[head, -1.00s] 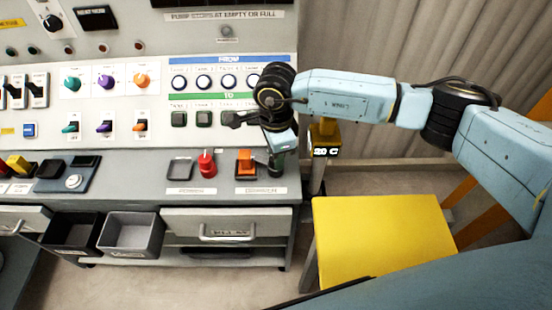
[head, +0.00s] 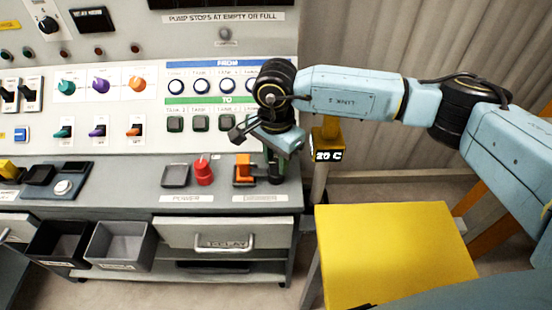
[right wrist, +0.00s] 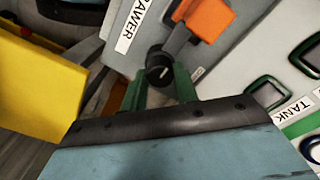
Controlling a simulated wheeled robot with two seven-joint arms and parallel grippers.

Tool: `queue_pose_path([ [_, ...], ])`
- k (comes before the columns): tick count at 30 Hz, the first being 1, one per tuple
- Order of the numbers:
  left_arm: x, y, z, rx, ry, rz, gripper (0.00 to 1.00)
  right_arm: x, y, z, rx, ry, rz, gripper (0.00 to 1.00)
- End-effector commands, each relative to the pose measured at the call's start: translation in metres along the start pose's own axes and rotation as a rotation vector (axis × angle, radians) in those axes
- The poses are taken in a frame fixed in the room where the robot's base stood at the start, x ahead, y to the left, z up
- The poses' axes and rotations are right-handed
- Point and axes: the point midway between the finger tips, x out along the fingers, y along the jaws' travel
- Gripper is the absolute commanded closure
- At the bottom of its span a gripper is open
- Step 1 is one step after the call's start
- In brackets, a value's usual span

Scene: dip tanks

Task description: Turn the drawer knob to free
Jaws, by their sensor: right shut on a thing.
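The drawer knob (right wrist: 160,68) is a small black round knob with a light mark on its face. It sits beside the orange switch block (right wrist: 210,18) and the DRAWER label (right wrist: 132,25) in the right wrist view. My right gripper (right wrist: 160,88) has its green fingers on either side of the knob and is shut on it. In the head view my right gripper (head: 275,162) reaches down to the right end of the console ledge, mostly hiding the knob. The drawer (head: 185,233) below, with a metal handle, looks closed. My left gripper is not in view.
The orange block (head: 243,165) and the red knob (head: 204,172) stand left of my gripper on the ledge. A row of green buttons (head: 200,123) is on the panel behind.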

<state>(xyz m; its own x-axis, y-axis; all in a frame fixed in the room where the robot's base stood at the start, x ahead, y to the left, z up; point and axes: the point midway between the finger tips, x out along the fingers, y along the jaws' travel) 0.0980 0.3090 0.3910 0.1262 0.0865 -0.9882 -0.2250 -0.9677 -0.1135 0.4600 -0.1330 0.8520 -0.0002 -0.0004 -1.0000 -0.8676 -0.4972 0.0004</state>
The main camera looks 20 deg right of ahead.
Motion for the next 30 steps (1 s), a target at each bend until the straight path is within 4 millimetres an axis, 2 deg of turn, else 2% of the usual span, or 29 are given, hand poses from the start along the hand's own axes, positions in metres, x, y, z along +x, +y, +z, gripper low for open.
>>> queue_pose_path([
  [8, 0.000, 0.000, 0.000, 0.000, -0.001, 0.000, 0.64, -0.001, -0.001, 0.000, -0.003, 0.000, -0.003, 0.93],
  [9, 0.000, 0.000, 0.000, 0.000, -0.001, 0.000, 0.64, -0.001, -0.001, 0.000, -0.003, 0.000, -0.003, 0.69],
  [14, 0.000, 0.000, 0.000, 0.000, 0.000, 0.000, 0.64, -0.001, 0.000, 0.000, -0.002, 0.000, -0.002, 0.48],
  [23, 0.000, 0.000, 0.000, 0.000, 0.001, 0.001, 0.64, -0.002, 0.000, 0.000, -0.001, 0.000, -0.001, 0.48],
  [28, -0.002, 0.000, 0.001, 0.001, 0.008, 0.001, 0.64, -0.021, -0.001, 0.000, -0.001, 0.000, -0.003, 0.48],
  [30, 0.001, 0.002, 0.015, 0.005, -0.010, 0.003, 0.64, -0.035, -0.001, 0.000, 0.000, 0.001, -0.006, 0.48],
])
